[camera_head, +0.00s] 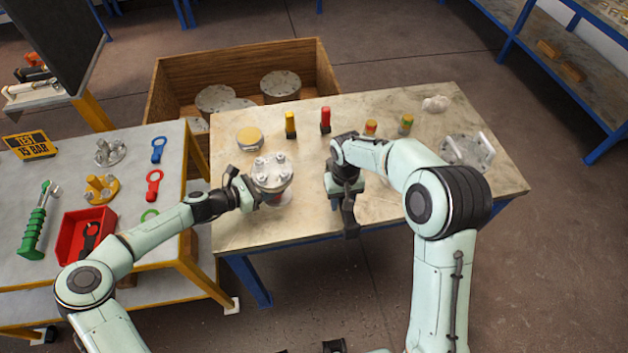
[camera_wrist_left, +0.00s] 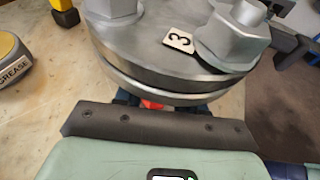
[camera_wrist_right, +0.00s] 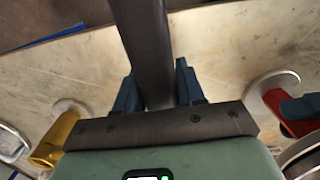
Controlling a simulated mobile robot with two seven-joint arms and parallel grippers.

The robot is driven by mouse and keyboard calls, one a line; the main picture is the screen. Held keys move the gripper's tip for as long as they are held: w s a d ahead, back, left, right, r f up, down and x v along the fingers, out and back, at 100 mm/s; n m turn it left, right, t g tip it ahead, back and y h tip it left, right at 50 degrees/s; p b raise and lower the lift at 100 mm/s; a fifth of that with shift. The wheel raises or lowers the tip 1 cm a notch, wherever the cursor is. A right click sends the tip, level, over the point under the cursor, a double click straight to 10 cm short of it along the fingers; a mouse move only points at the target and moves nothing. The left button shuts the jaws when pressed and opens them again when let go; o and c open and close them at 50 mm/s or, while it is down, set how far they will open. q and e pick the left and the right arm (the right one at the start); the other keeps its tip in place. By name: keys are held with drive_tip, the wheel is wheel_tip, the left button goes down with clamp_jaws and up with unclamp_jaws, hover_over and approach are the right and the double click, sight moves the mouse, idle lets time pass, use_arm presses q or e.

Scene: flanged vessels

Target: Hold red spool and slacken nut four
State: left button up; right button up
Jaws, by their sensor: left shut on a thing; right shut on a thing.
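The red spool stands on the table; its grey top flange (camera_head: 272,172) carries several bolts and nuts, and a little red shows below it. In the left wrist view the flange edge (camera_wrist_left: 175,88) is close, with a "3" tag (camera_wrist_left: 179,41) beside a large nut (camera_wrist_left: 235,35); I cannot make out nut four. My left gripper (camera_head: 250,195) is shut on the spool below the flange, its fingers mostly hidden there. My right gripper (camera_head: 345,180) is shut on a dark bar-like tool (camera_wrist_right: 145,45), right of the spool and apart from it.
A grease tin (camera_head: 249,138), a yellow bottle (camera_head: 290,126) and a red bottle (camera_head: 325,121) stand behind the spool. A flanged plate with handles (camera_head: 467,150) lies at right. A side bench at left holds a red tray (camera_head: 82,238). The table's front edge is clear.

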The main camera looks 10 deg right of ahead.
drive_tip(key=w+a+r, duration=0.4)
drive_tip(key=a+r, duration=0.1)
drive_tip(key=r, duration=0.2)
drive_tip(key=w+a+r, duration=0.3)
drive_tip(key=a+r, duration=0.3)
drive_tip(key=r, duration=0.1)
drive_tip(key=s+a+r, duration=0.4)
drive_tip(key=s+a, duration=0.4)
drive_tip(key=a, duration=0.1)
drive_tip(key=shift+t, duration=0.4)
drive_tip(key=shift+a+f, duration=0.15)
drive_tip(key=shift+f, duration=2.1)
drive_tip(key=shift+f, duration=0.2)
drive_tip(key=shift+f, duration=1.05)
